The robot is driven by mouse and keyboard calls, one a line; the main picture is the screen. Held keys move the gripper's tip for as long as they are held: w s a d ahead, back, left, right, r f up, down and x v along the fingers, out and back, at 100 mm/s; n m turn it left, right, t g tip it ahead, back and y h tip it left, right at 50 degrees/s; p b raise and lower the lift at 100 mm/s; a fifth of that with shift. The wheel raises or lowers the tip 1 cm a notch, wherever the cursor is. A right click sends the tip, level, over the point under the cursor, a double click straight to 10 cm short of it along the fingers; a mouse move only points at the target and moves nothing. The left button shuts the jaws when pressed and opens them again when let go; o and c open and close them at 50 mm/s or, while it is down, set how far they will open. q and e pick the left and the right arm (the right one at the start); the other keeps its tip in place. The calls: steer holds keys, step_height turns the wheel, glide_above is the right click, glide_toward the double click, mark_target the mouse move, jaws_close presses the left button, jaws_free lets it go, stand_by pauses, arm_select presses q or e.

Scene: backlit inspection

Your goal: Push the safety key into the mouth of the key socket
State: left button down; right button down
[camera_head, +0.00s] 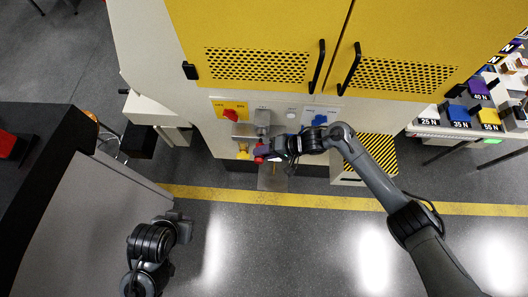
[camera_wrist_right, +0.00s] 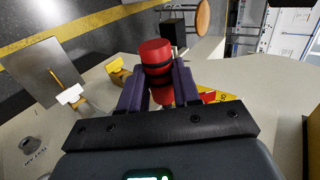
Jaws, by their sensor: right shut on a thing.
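My right gripper (camera_head: 263,153) is at the front of the machine's lower panel. In the right wrist view its two purple fingers (camera_wrist_right: 158,90) are shut on a red cylinder with black bands, which I take for the safety key (camera_wrist_right: 156,56). The key's red end also shows in the head view (camera_head: 259,151). Its lower part is partly hidden between the fingers. A grey round fitting with lettering beside it (camera_wrist_right: 32,145), possibly the key socket, stands apart from the key at lower left in the wrist view. My left gripper (camera_head: 180,226) is low at the left, away from the panel.
A yellow fitting (camera_wrist_right: 117,72) stands close beside the held key. A metal plate (camera_wrist_right: 42,72) juts out beyond. The panel also has a red knob (camera_head: 230,115) and a blue knob (camera_head: 319,120). Yellow doors (camera_head: 260,30) are above; a dark bench (camera_head: 35,150) is at left.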

mark_target(262, 143)
steer(key=shift+w, duration=0.15)
steer(key=shift+w+b, duration=0.4)
steer(key=shift+w, duration=0.1)
steer(key=shift+w, duration=0.25)
steer(key=shift+w+d, duration=0.1)
steer(key=shift+w, duration=0.05)
steer(key=shift+w+b, duration=0.6)
steer(key=shift+w+d, duration=0.15)
steer(key=c, duration=1.2)
jaws_free()
steer(key=o, duration=0.5)
steer(key=shift+w, duration=0.15)
steer(key=shift+c, duration=0.2)
